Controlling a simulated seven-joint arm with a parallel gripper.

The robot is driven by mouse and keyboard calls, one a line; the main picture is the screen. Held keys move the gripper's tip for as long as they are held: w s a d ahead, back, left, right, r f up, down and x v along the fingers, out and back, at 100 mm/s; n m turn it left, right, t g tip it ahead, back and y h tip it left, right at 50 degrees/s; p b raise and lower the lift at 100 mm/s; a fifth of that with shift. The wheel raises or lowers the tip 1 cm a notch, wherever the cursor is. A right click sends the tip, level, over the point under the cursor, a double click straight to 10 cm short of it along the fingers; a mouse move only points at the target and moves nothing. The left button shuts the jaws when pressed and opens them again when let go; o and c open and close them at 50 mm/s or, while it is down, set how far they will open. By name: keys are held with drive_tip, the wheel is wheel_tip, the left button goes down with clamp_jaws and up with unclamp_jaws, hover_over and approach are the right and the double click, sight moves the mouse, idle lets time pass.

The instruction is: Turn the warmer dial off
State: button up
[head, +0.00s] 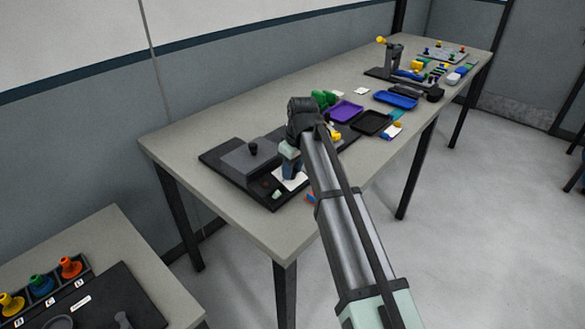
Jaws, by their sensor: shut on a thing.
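A black warmer base (232,181) lies near the front left end of the long table, with a dark grey block (240,161) and a black knob (253,148) on top of it. My gripper (291,176) points down at the right part of this base, over a white panel (299,181). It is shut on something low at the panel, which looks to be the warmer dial. The dial itself is hidden by the gripper, so its setting cannot be read. A small red spot and a pale green button (277,194) show left of the gripper.
Behind my arm stand green items (323,98), a purple tray (346,111), a black tray (371,123) and a blue tray (396,99). A second table (110,240) at lower left holds coloured knobs. The table's front left corner is clear.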

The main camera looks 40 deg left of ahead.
idle(0.5)
drive_tip(key=o, duration=1)
drive_tip(key=shift+o, duration=0.2)
wheel_tip(320, 180, up, 14)
drive_tip(key=d, duration=0.2)
drive_tip(key=shift+d+f, duration=0.15)
drive_tip(key=shift+f, duration=0.05)
